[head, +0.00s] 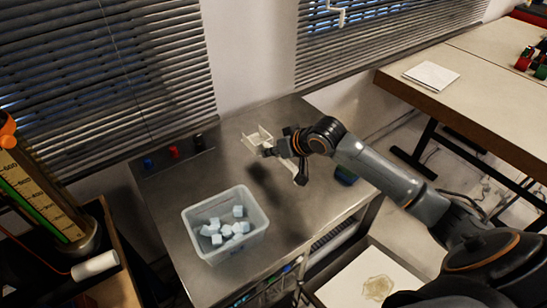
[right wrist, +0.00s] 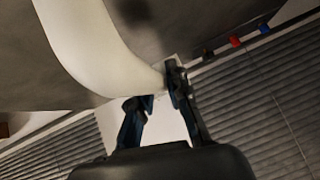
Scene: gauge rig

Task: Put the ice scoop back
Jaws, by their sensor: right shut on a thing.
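The white ice scoop (head: 252,134) is above the metal counter in the head view. My right gripper (head: 270,149) is shut on it, the arm reaching in from the right. In the right wrist view the scoop shows as a large pale curved shape (right wrist: 95,45), with my right gripper's fingers (right wrist: 160,88) closed at its end. A translucent bin (head: 193,236) with several pale blue ice cubes (head: 238,228) stands on the counter, to the lower left of the scoop. My left gripper is not in view.
A white bracket (head: 337,14) shows in front of the blinds at the top. Blue, red and black knobs (head: 173,152) line the counter's back left. A gauge column (head: 40,190) stands at left. A wooden table (head: 480,85) with a white pad stands right.

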